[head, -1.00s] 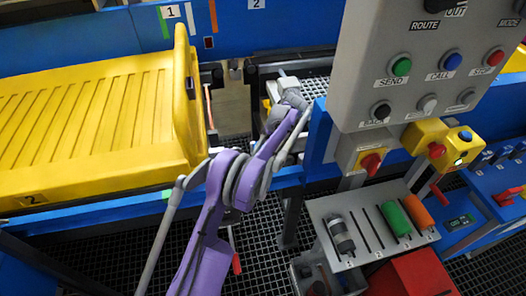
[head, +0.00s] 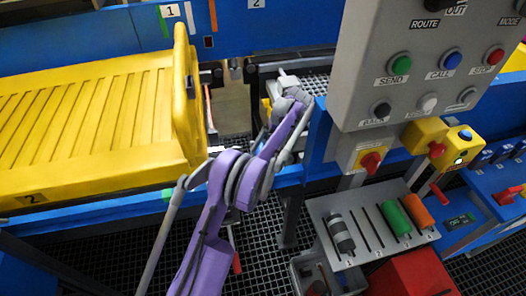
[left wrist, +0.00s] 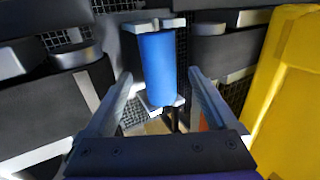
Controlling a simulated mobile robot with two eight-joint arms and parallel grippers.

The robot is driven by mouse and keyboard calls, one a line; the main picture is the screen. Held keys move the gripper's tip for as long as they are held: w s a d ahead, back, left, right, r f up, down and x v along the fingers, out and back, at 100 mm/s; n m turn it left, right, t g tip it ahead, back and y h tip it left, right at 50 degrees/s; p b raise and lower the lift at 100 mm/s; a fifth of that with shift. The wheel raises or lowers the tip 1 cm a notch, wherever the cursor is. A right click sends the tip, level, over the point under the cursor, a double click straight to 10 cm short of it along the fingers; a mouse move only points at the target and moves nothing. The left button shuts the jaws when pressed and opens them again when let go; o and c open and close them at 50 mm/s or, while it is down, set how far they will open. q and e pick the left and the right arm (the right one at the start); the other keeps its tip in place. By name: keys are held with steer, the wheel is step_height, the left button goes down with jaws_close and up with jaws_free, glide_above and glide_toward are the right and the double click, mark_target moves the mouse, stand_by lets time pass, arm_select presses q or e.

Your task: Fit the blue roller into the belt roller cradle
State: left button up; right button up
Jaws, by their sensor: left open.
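The blue roller (left wrist: 159,68) shows in the left wrist view, standing lengthwise between a pale bracket (left wrist: 152,24) at its far end and another pale piece at its near end. These look like the belt roller cradle; I cannot tell whether the roller is fully seated. My left gripper (left wrist: 158,80) is open, one finger on each side of the roller, with visible gaps. In the head view my left gripper (head: 284,84) is at the gap in the conveyor beside the yellow tray, and the roller is hidden there. My right gripper is out of view.
The yellow tray (head: 183,90) stands left of the gap. A grey button panel (head: 345,70) hangs at the right. Below it, a slotted rack (head: 352,250) holds grey, green and orange rollers. A grey bin (head: 302,268) and a red box (head: 410,275) stand lower.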

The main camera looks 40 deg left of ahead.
arm_select(q)
steer(key=v, duration=0.4)
steer(key=shift+w+d+r, duration=0.15)
steer(key=shift+r, duration=0.2)
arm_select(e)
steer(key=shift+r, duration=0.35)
